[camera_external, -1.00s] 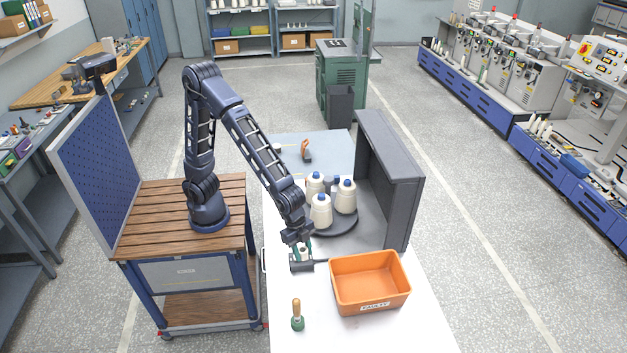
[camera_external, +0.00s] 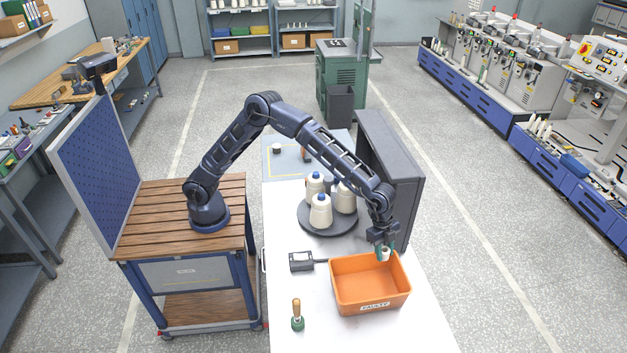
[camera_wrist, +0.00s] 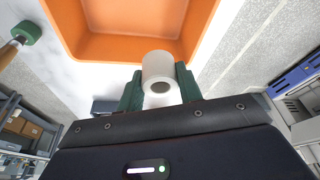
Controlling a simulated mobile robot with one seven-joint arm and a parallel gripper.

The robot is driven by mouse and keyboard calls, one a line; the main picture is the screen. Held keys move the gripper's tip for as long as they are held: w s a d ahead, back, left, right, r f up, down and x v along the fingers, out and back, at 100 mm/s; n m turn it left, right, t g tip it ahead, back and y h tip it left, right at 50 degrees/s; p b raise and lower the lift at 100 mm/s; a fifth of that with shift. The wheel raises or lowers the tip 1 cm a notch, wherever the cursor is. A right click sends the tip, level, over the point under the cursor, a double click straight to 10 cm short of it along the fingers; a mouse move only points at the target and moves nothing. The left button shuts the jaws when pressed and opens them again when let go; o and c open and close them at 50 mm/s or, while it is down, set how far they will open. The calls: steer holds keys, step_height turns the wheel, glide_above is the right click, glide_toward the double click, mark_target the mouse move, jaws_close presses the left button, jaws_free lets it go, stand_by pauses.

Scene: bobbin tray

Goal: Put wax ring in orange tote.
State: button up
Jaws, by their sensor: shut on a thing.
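My gripper (camera_external: 386,252) is shut on the wax ring (camera_external: 385,255), a small white ring with a hole. The wrist view shows the ring (camera_wrist: 160,72) between the two green fingers (camera_wrist: 160,92). The orange tote (camera_external: 345,290) stands on the white table with a label on its front. My gripper is above the tote's back right rim. The tote (camera_wrist: 75,35) also shows in the wrist view, beyond the ring. Its visible floor is bare.
A round dark tray (camera_external: 309,225) with several white cones (camera_external: 320,212) stands behind the tote. A tall grey panel (camera_external: 400,200) rises at the right. A dark device (camera_external: 301,261) and a green-based, wooden-handled tool (camera_external: 297,318) lie to the left.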

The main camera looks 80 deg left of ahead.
mark_target(378, 291)
steer(key=f, duration=2)
steer(key=shift+w, duration=0.2)
steer(key=shift+f, duration=0.15)
steer(key=o, duration=1)
steer(key=shift+c, duration=0.2)
